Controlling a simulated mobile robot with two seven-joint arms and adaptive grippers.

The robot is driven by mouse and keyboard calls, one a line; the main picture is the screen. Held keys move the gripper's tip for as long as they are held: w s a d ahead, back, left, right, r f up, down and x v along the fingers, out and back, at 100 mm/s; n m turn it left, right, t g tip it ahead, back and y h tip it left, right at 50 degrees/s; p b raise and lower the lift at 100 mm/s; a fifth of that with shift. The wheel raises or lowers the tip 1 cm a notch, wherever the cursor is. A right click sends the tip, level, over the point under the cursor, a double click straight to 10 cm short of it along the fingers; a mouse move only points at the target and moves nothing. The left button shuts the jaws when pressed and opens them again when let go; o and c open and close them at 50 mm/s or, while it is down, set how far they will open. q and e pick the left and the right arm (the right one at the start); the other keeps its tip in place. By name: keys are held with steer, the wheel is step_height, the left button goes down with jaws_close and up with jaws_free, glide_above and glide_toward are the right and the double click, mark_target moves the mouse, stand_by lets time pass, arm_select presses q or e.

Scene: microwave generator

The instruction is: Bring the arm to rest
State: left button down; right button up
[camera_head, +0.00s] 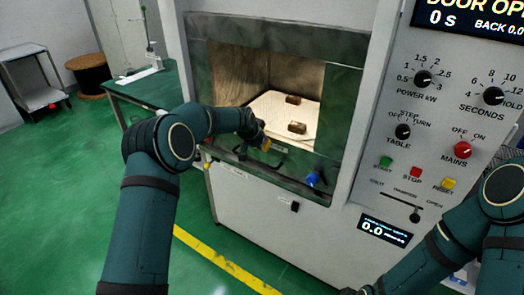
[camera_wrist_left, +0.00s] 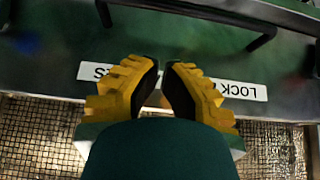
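My left gripper (camera_head: 262,140) reaches from the left to the front of the open microwave chamber (camera_head: 225,75). In the left wrist view its yellow and black fingers (camera_wrist_left: 162,85) are a little apart with nothing between them. They are over a green panel with a white label (camera_wrist_left: 240,90), short of a dark handle bar (camera_wrist_left: 185,10); I cannot tell whether they touch the panel.
Two brown blocks (camera_head: 297,127) sit on a pale plate (camera_head: 270,112) inside the chamber. The control panel (camera_head: 440,130) with knobs and buttons stands to the right. A green table (camera_head: 150,88) is behind my left arm.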

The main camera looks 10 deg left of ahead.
arm_select(q)
steer(key=v, duration=0.8)
steer(key=s+d+f+n+g+h, duration=0.1)
steer(key=s+d+f, duration=0.2)
steer(key=s+f, duration=0.55)
steer(key=s+d+f+n+g, duration=0.1)
steer(key=s+d+f, duration=0.2)
steer(key=s+f, duration=0.6)
steer(key=s+d+f+n+g, duration=0.1)
steer(key=s+f, duration=0.2)
steer(key=s, duration=0.8)
steer(key=s+d+f+n+g, duration=0.1)
steer(key=s+f, duration=0.3)
steer(key=s, duration=0.8)
steer(key=shift+d+f+n+g+h+p, duration=0.3)
steer(key=shift+d+n+g+p, duration=0.15)
steer(key=shift+d+n, duration=0.35)
steer(key=shift+w, duration=0.1)
